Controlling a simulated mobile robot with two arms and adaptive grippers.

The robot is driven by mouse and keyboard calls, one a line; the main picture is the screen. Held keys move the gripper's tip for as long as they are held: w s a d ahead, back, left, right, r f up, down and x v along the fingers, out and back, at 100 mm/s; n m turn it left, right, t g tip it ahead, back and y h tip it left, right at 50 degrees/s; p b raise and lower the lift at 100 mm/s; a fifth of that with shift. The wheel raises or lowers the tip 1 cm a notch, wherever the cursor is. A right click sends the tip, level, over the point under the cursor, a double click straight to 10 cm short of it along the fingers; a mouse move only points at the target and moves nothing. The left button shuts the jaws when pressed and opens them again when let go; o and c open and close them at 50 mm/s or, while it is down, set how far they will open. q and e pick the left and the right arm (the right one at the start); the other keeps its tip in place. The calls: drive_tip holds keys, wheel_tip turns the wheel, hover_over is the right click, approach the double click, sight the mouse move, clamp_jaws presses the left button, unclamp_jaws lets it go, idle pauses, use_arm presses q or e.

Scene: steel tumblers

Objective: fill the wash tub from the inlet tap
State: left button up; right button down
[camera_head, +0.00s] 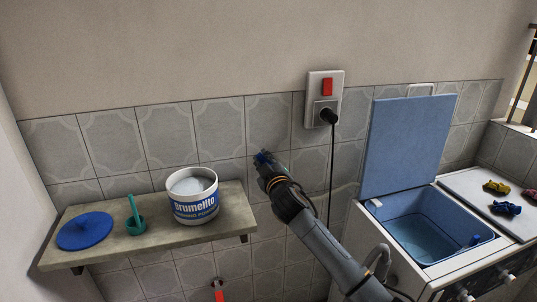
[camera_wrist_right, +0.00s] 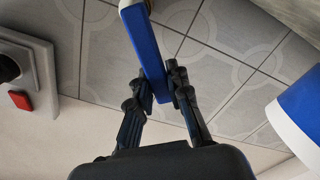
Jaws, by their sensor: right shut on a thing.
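The inlet tap's blue lever (camera_wrist_right: 146,45) runs between the fingers of my right gripper (camera_wrist_right: 158,88) in the wrist view. A pale round fitting shows at the lever's top end. In the head view my right gripper (camera_head: 265,168) is at the tiled wall, right of the shelf, and hides most of the tap; only a bit of blue shows at the fingertips. The wash tub (camera_head: 410,218) is the open blue basin of the white machine at the right, its blue lid (camera_head: 408,143) raised. I cannot make out a water level in it. My left gripper is out of view.
A stone shelf (camera_head: 120,241) holds a washing powder bucket (camera_head: 193,208), a blue lid (camera_head: 84,231) and a green scoop (camera_head: 136,222). A socket (camera_head: 325,100) with a black cord is above right. Yellow (camera_head: 496,187) and blue (camera_head: 506,208) cloths lie right of the tub.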

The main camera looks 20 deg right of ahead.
drive_tip(key=shift+a+f+n, duration=0.4)
drive_tip(key=shift+f+n, duration=0.35)
drive_tip(key=shift+n, duration=0.65)
drive_tip(key=shift+a+f+n, duration=0.45)
drive_tip(key=shift+f+n, duration=0.25)
drive_tip(key=shift+n, duration=0.7)
drive_tip(key=shift+a+f+n, duration=0.4)
drive_tip(key=shift+f+n, duration=0.35)
drive_tip(key=shift+n, duration=0.65)
drive_tip(key=c, duration=1.2)
unclamp_jaws()
drive_tip(key=shift+s, duration=0.1)
drive_tip(key=s, duration=1.2)
drive_tip(key=shift+d, duration=0.2)
